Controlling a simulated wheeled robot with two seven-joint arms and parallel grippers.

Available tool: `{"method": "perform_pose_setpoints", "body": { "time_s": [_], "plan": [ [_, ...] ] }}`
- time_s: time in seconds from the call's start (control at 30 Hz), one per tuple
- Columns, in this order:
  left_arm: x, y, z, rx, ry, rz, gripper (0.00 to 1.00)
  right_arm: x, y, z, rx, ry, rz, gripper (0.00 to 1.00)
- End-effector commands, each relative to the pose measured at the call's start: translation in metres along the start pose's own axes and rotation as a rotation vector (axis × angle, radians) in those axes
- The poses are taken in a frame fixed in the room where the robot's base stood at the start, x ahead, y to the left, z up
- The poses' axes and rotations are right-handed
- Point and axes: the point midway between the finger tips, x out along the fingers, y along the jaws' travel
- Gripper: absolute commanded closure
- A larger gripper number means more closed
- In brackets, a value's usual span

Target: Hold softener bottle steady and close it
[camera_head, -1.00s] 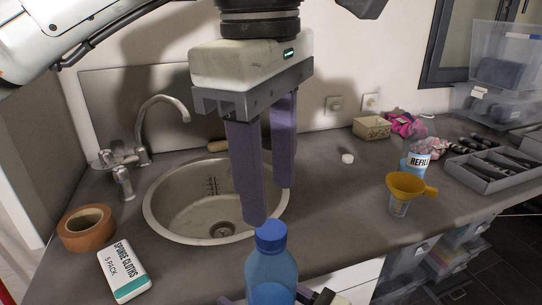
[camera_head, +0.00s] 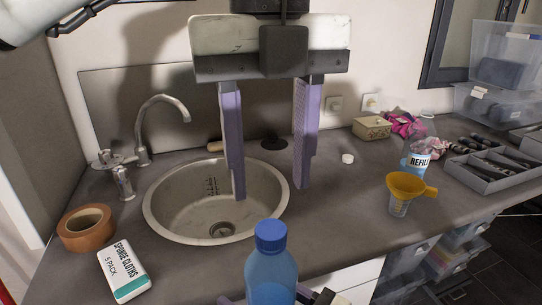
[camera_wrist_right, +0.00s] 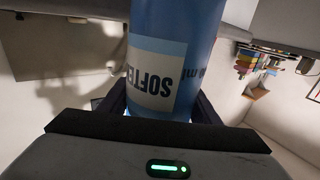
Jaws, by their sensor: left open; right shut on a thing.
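The blue softener bottle (camera_head: 268,275) stands upright at the bottom middle of the head view, with a blue cap (camera_head: 270,235) on its top. My right gripper (camera_head: 274,299) is shut around the bottle's lower body. In the right wrist view, the bottle (camera_wrist_right: 175,25) sits between its fingers, with a white label reading "SOFTE" upside down. My left gripper (camera_head: 270,192) is open and empty. Its two purple fingers point down above and behind the cap, over the sink's right part in the picture, apart from the bottle. Whether the cap is tight cannot be told.
A round sink (camera_head: 180,215) with a tap (camera_head: 150,125) lies behind the bottle. Brown tape (camera_head: 85,243) and a sponge-cloth pack (camera_head: 122,275) lie at left. A yellow funnel (camera_head: 405,186), a refill bottle (camera_head: 418,163), a small white cap (camera_head: 347,158) and a grey tray (camera_head: 485,180) are at right.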

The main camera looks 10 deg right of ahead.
Motion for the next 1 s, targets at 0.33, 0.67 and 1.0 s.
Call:
{"method": "perform_pose_setpoints", "body": {
  "time_s": [0.33,0.67,1.0],
  "plan": [
    [-0.0057,-0.0008,0.0008,-0.66,-0.001,0.008,0.55,0.0003,-0.0004,-0.0037,-0.001,0.008,-0.002,1.0],
    [-0.0066,-0.0007,0.0012,-0.812,-0.001,0.01,0.55,0.0003,-0.0004,-0.0037,-0.001,0.008,-0.002,1.0],
    [0.0007,-0.0003,0.0012,-0.808,-0.001,0.012,0.55,0.0003,-0.0004,-0.0037,-0.001,0.008,-0.002,1.0]
  ]
}}
